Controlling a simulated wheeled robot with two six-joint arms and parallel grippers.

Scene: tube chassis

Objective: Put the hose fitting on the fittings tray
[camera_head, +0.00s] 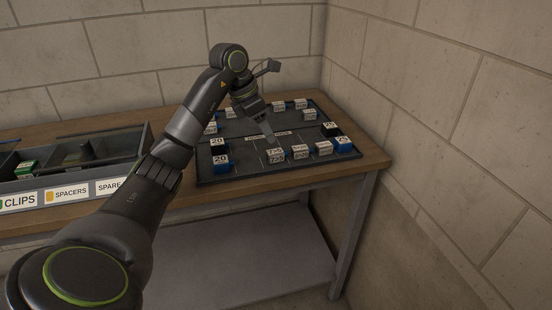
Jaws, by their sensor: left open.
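A dark flat tray (240,170) lies on the right part of the wooden bench. My left gripper (268,137) is over the middle of this tray, pointing down and open. Whether its fingers touch anything is too small to tell. I cannot pick out the hose fitting for certain. My right gripper is not in view.
A dark compartment bin (125,147) stands at the left of the wooden bench (345,172), with labels CLIPS, SPACERS and a partly covered SPARE. A green block (27,168) lies in it. Block walls close off the back and right. A grey lower shelf (245,250) is empty.

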